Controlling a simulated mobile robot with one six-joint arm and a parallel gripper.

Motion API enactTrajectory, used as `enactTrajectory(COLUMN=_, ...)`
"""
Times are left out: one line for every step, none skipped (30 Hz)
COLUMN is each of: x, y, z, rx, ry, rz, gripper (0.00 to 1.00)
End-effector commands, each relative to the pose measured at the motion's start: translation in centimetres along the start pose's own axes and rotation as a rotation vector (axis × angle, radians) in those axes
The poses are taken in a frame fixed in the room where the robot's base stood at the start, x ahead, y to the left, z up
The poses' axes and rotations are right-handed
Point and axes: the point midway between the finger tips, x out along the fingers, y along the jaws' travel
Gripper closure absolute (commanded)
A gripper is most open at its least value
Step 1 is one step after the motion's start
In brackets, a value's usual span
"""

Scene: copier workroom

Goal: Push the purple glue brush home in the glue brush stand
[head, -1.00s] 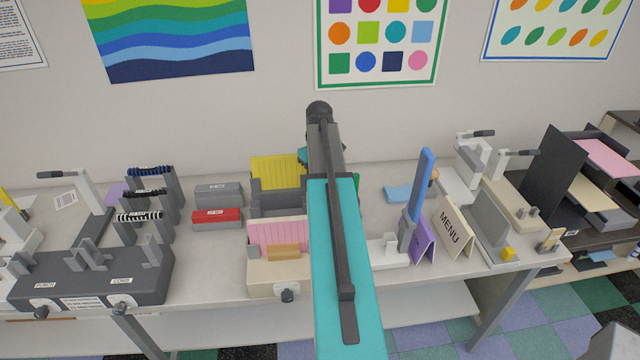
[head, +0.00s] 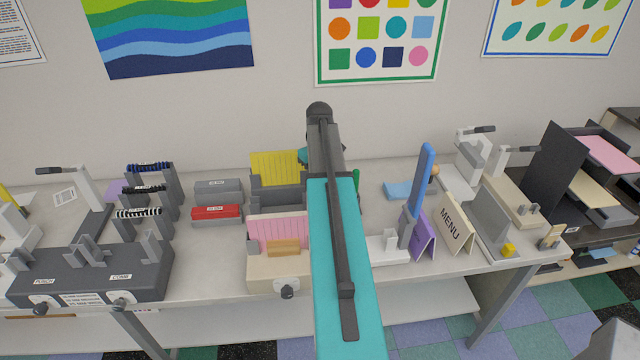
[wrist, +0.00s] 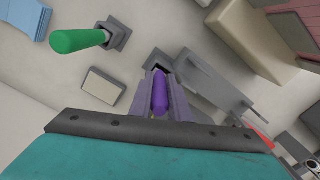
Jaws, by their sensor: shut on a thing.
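In the wrist view, the purple glue brush (wrist: 160,92) is between the fingers of my gripper (wrist: 161,82), which is shut on it. The brush's far end points at a dark square opening in a grey holder (wrist: 157,57), which looks like the glue brush stand. The fingers partly cover this holder, so I cannot tell how deep the brush sits. A green brush (wrist: 78,41) stands in a similar grey holder (wrist: 118,34) to the upper left. In the head view, my arm hides the gripper, the purple brush and the stand.
A small pale block (wrist: 103,86) lies left of the fingers in the wrist view. A grey bracket-like piece (wrist: 212,80) is close on the right. In the head view, a pink-card holder (head: 277,268) is left of my arm, and a purple folded card (head: 423,238) is right.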

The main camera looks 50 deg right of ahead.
Motion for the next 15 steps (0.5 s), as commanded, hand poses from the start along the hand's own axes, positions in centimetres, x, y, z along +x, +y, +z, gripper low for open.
enactTrajectory(x=0.13, y=0.00, z=0.00, rx=0.000, ry=0.000, rz=0.000, gripper=1.00)
enactTrajectory(x=0.18, y=0.00, z=0.00, rx=0.000, ry=0.000, rz=0.000, gripper=1.00)
enactTrajectory(x=0.24, y=0.00, z=0.00, rx=0.000, ry=0.000, rz=0.000, gripper=1.00)
enactTrajectory(x=0.30, y=0.00, z=0.00, rx=0.000, ry=0.000, rz=0.000, gripper=1.00)
enactTrajectory(x=0.34, y=0.00, z=0.00, rx=0.000, ry=0.000, rz=0.000, gripper=1.00)
enactTrajectory(x=0.41, y=0.00, z=0.00, rx=0.000, ry=0.000, rz=0.000, gripper=1.00)
enactTrajectory(x=0.46, y=0.00, z=-0.01, rx=0.000, ry=0.000, rz=0.000, gripper=1.00)
enactTrajectory(x=0.50, y=0.00, z=-0.01, rx=0.000, ry=0.000, rz=0.000, gripper=1.00)
enactTrajectory(x=0.57, y=0.00, z=-0.01, rx=0.000, ry=0.000, rz=0.000, gripper=1.00)
enactTrajectory(x=0.62, y=0.00, z=-0.01, rx=0.000, ry=0.000, rz=0.000, gripper=1.00)
enactTrajectory(x=0.67, y=0.00, z=-0.01, rx=0.000, ry=0.000, rz=0.000, gripper=1.00)
enactTrajectory(x=0.73, y=0.00, z=-0.01, rx=0.000, ry=0.000, rz=0.000, gripper=1.00)
enactTrajectory(x=0.77, y=0.00, z=-0.01, rx=0.000, ry=0.000, rz=0.000, gripper=1.00)
enactTrajectory(x=0.82, y=0.00, z=-0.01, rx=0.000, ry=0.000, rz=0.000, gripper=1.00)
enactTrajectory(x=0.89, y=0.00, z=-0.02, rx=0.000, ry=0.000, rz=0.000, gripper=1.00)
